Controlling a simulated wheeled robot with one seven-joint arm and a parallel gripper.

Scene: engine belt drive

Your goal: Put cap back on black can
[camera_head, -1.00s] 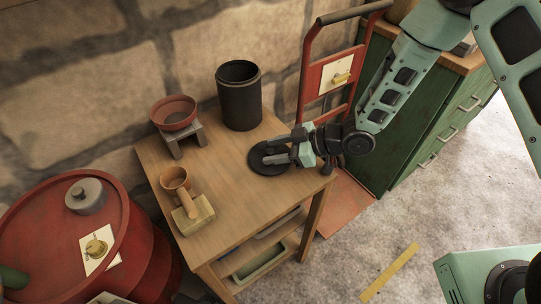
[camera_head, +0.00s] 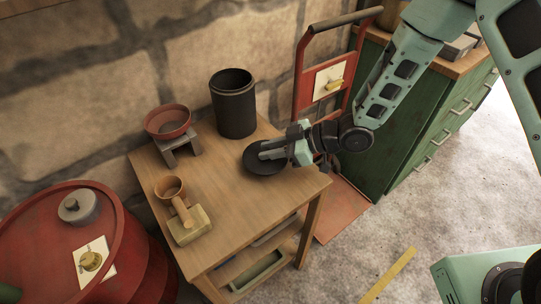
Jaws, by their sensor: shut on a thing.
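The black can (camera_head: 233,108) stands upright and open-topped at the back of the wooden table. The black round cap (camera_head: 262,163) is at the table's right side, in front of the can and apart from it. My gripper (camera_head: 272,151) reaches in from the right, with its fingers over the cap, and is shut on it. The fingers hide part of the cap's top. I cannot tell whether the cap touches the table or is just above it.
A red bowl (camera_head: 168,121) on a small grey stand (camera_head: 178,148) is left of the can. A red hand truck (camera_head: 303,75) stands behind right. The table's middle is clear.

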